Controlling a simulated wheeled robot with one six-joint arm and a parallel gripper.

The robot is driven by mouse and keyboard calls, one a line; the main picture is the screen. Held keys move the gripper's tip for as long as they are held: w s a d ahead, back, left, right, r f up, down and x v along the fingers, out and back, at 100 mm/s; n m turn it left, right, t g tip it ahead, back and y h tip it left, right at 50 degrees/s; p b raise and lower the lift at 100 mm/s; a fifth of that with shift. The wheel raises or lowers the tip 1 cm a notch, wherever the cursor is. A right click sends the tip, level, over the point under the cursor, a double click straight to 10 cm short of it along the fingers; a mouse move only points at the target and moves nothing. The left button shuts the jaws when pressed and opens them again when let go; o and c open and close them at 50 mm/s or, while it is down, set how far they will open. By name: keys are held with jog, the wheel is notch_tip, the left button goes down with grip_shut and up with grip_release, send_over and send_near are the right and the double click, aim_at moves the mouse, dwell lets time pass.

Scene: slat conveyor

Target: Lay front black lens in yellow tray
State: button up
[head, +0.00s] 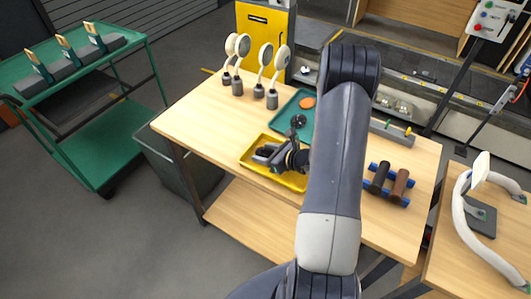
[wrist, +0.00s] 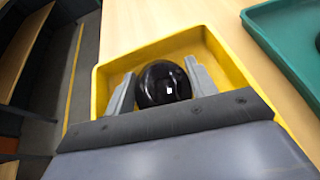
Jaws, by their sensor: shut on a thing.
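The yellow tray (head: 291,181) lies on the wooden table, and its floor and walls also show in the wrist view (wrist: 228,62). My gripper (head: 266,153) is over the yellow tray. In the wrist view its two grey fingers (wrist: 163,88) are shut on a glossy black lens (wrist: 162,82), one finger on each side. The lens is within the tray's outline; whether it touches the tray floor I cannot tell. Its lower part is hidden by my gripper body.
A teal tray (head: 284,115) behind the yellow one holds another black round piece (head: 298,121) and an orange disc (head: 307,103). Several round-headed stands (head: 272,98) are at the table's back left. Brown and blue rollers (head: 399,186) lie to the right. A green cart (head: 120,145) stands left.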

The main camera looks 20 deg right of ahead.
jog(key=shift+s+f+b, duration=0.15)
jog(key=shift+f+b, duration=0.3)
jog(key=shift+b, duration=0.05)
jog(key=o, duration=0.8)
jog(key=shift+f, duration=0.1)
jog(key=shift+o, duration=0.6)
jog(key=shift+a+r+p, duration=0.1)
jog(key=shift+r+p, duration=0.55)
jog(key=shift+p, duration=0.3)
jog(key=b+v, duration=0.2)
jog(key=v, duration=1)
jog(key=shift+r, duration=0.2)
